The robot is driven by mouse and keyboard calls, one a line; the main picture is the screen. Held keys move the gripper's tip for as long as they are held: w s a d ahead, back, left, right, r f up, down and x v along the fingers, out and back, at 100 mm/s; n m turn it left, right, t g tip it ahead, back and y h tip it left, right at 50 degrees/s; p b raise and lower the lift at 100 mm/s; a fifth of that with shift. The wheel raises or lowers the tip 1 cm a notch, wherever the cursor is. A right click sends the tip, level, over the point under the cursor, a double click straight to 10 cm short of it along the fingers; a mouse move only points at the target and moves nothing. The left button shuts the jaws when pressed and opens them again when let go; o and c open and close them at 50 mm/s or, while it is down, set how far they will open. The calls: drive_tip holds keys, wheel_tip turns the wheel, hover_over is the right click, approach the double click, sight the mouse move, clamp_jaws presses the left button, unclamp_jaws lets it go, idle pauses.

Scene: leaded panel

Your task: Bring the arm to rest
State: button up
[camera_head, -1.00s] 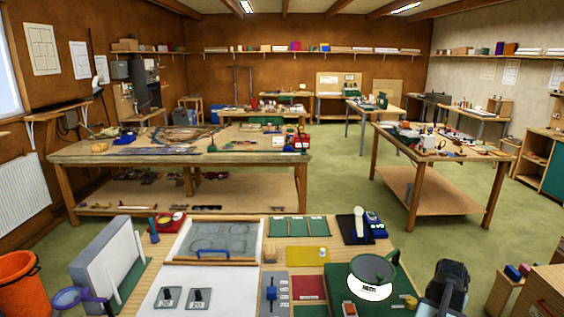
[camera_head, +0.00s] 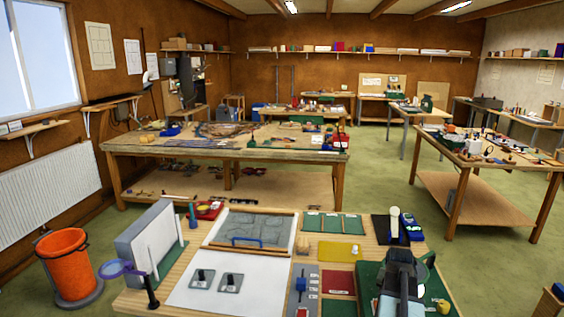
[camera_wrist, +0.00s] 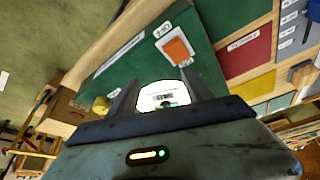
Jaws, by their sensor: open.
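My gripper (camera_wrist: 161,78) is open in the wrist view, its two dark fingers reaching over a green mat (camera_wrist: 128,68). A white labelled round piece (camera_wrist: 158,97) shows between and below the fingers; I see no grip on it. In the head view my arm's dark end (camera_head: 401,268) stands over the right part of the near bench (camera_head: 180,290), hiding most of the round thing there. The fingertips cannot be made out in that view.
The near bench carries a grey-and-white panel board (camera_head: 247,232), an upright white slab (camera_head: 148,240), a purple-rimmed magnifier (camera_head: 122,268) and a yellow pad (camera_head: 340,251). An orange bucket (camera_head: 68,262) stands at left. Green floor (camera_head: 400,185) lies open beyond the bench.

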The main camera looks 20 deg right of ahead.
drive_tip(key=w+a+f+n, duration=0.1)
drive_tip(key=w+a, duration=0.3)
drive_tip(key=a, duration=0.5)
drive_tip(key=w+a+f+n+y+b, duration=0.1)
drive_tip(key=w+a+n, duration=0.2)
drive_tip(key=a, duration=0.6)
drive_tip(key=w+a+f+n+y+b, duration=0.1)
drive_tip(key=w+a+f, duration=0.1)
drive_tip(key=w+a, duration=0.5)
drive_tip(key=shift+a+n+t, duration=0.3)
drive_tip(key=shift+a+n, duration=0.1)
drive_tip(key=shift+a, duration=0.95)
drive_tip(key=shift+n, duration=0.7)
drive_tip(key=a, duration=0.4)
drive_tip(key=a+b, duration=0.1)
drive_tip(key=a, duration=0.1)
drive_tip(key=shift+w+a+f, duration=0.3)
drive_tip(key=shift+a+f, duration=0.1)
drive_tip(key=s+a+n+g, duration=0.1)
drive_tip(key=s+a+n, duration=0.1)
drive_tip(key=a, duration=0.5)
drive_tip(key=s+a+f+n+g+y+b, duration=0.1)
drive_tip(key=s+a, duration=0.3)
drive_tip(key=a, duration=0.4)
drive_tip(key=shift+s+f+n+g+y, duration=0.35)
drive_tip(key=shift+n+g, duration=0.15)
drive_tip(key=shift+n, duration=0.1)
